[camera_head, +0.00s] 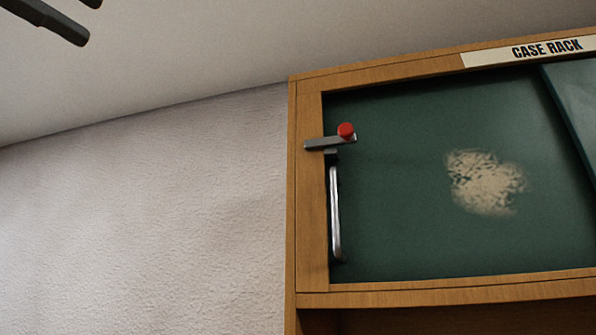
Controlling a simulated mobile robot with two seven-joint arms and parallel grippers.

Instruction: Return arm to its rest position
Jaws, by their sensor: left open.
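My left gripper (84,20) is at the top left corner of the head view, partly cut off by the frame edge. Its dark fingers are apart, and nothing shows between them. It is clear of the wooden cabinet (307,240), which stands to its right and lower in the picture. The rest of my left arm is out of the picture. My right gripper does not show.
The cabinet bears a "CASE RACK" label (545,48). Its green panel (400,220) has a pale worn patch (487,183), a metal handle (336,215) and a latch bar (322,143) with a red knob (346,130). A bare textured wall (150,220) is at left.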

